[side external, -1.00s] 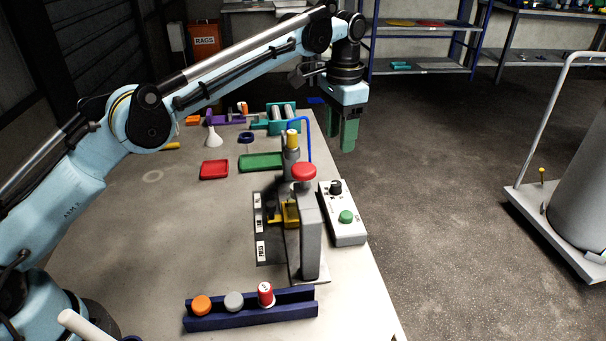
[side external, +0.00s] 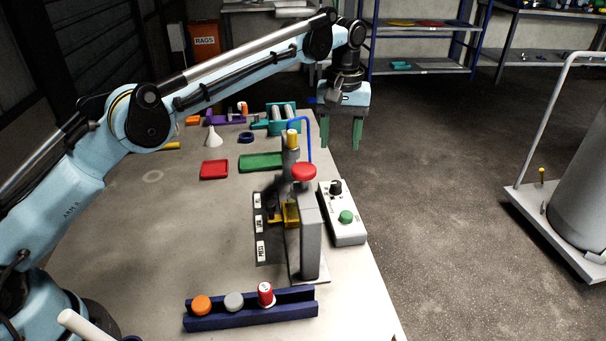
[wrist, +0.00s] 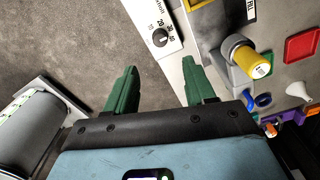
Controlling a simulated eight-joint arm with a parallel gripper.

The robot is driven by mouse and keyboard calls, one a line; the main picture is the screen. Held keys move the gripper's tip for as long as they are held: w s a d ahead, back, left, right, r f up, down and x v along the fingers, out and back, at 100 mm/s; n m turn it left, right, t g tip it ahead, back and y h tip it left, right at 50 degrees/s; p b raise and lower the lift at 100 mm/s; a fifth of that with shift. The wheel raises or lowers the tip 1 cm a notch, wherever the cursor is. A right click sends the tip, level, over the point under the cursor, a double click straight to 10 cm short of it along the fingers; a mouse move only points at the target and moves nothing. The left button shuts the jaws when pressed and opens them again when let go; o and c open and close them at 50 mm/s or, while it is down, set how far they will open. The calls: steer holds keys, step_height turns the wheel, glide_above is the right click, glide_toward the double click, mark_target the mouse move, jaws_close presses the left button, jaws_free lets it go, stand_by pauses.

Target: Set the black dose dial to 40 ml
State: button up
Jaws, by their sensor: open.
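The black dose dial (side external: 336,187) sits on the far end of a white control box (side external: 350,236), beside the grey column. In the wrist view the dial (wrist: 160,37) shows at the top, with numbers including 20, 30 and 40 around it. I cannot tell which number its pointer meets. My gripper (side external: 341,134) is open and empty, pointing down, above and beyond the dial in the side view. In the wrist view my green gripper fingers (wrist: 160,68) stand apart below the dial, with nothing between them.
A green button (side external: 346,217) is on the same box. The grey column (side external: 311,240) with a red knob (side external: 304,172) stands just left. A yellow-topped cylinder (side external: 292,139) and blue tube (side external: 309,140) rise behind. Open floor lies right of the table.

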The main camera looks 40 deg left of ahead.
mark_target(336, 183)
step_height(336, 183, down, 11)
steer(key=shift+r, duration=0.1)
stand_by(0.4)
steer(key=shift+c, duration=0.4)
jaws_close()
